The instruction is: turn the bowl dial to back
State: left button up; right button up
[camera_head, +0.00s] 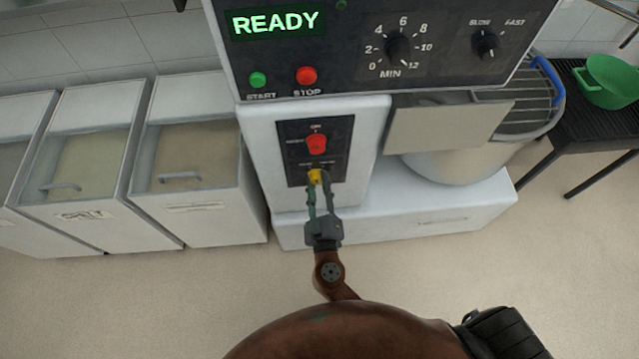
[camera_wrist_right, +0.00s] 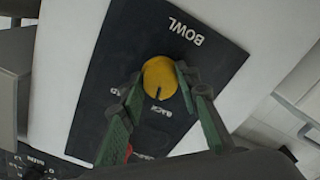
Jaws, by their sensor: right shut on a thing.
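The bowl dial is a small yellow knob (camera_head: 315,175) low on the black panel of the mixer's white column. In the right wrist view the yellow knob (camera_wrist_right: 160,76) sits on the panel by the printed word BOWL. Its dark pointer line is turned towards the word BACK. My right gripper (camera_head: 319,190) reaches up from below, its green fingers on either side of the knob. In the wrist view my right gripper (camera_wrist_right: 157,84) is shut on the knob. The fingers partly hide the panel lettering. My left gripper is in neither view.
A red knob (camera_head: 316,144) is just above the yellow one. The upper panel (camera_head: 350,78) carries a READY display, START and STOP buttons and two dials. White bins (camera_head: 205,225) stand left; a guarded mixing bowl (camera_head: 455,165) and green bowl (camera_head: 606,82) are right.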

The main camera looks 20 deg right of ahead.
jog(key=shift+r+n+p, duration=0.3)
jog(key=shift+n+p, duration=0.15)
jog(key=shift+n, duration=0.65)
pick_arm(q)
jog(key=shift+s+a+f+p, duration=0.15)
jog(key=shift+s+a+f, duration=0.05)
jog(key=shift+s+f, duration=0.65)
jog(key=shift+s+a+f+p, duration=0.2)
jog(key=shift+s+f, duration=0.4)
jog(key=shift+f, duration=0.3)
pick_arm(e)
jog(key=shift+n, duration=0.7)
jog(key=o, duration=1)
jog(key=shift+w+f, duration=0.1)
jog(key=shift+o, duration=0.7)
jog(key=shift+f, duration=0.1)
jog(key=v, duration=1.2)
